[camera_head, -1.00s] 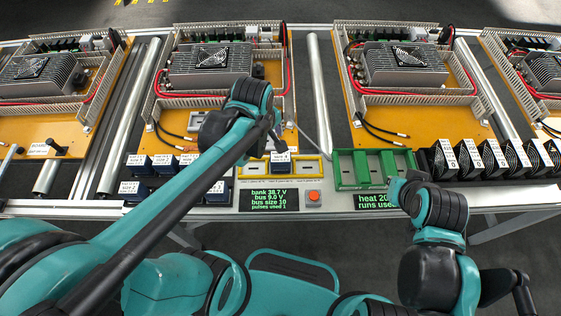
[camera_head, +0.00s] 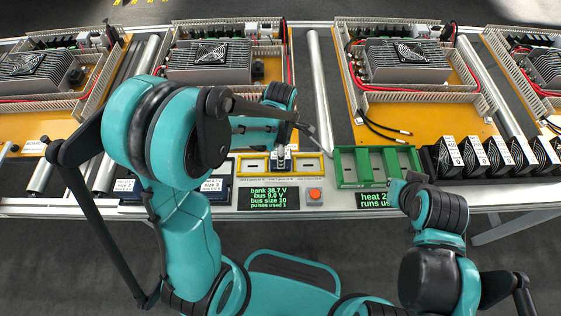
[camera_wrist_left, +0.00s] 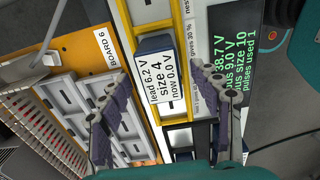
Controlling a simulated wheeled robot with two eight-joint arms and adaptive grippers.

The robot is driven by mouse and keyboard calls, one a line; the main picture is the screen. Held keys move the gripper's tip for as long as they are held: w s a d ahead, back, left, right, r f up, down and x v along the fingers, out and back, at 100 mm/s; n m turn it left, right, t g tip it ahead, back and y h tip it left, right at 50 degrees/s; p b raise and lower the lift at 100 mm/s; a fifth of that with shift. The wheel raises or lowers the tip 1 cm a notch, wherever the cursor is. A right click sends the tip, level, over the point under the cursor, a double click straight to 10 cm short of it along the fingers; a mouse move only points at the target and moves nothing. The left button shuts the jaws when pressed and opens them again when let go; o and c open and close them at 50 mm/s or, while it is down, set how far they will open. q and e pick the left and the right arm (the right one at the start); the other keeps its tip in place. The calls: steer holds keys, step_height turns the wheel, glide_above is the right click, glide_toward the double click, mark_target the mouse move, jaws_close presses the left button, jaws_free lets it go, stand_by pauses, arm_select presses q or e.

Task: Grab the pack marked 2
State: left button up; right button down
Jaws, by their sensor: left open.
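A dark blue pack whose label appears to read size 2 (camera_head: 125,185) stands at the left front of the bench in the head view, partly covered by my left arm. A blue pack labelled size 4 (camera_wrist_left: 160,72) sits in the yellow-framed holder (camera_wrist_left: 128,50) in the left wrist view; it also shows in the head view (camera_head: 281,166). My left gripper (camera_wrist_left: 168,88) is open, its fingers on either side of the size 4 pack in that view. Contact cannot be told. My right gripper (camera_head: 397,186) is by the green holder, its fingers unclear.
A size 3 pack (camera_head: 212,185) stands beside my left arm. A green holder (camera_head: 374,166) and several black fan units (camera_head: 490,158) are to the right. A red button (camera_head: 314,195) and a bank display (camera_head: 268,198) are at the front edge. Boards with heatsinks line the back.

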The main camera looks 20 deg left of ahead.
arm_select(q)
steer(key=shift+f, duration=0.95)
steer(key=shift+r, duration=0.1)
steer(key=shift+c, duration=0.3)
jaws_close()
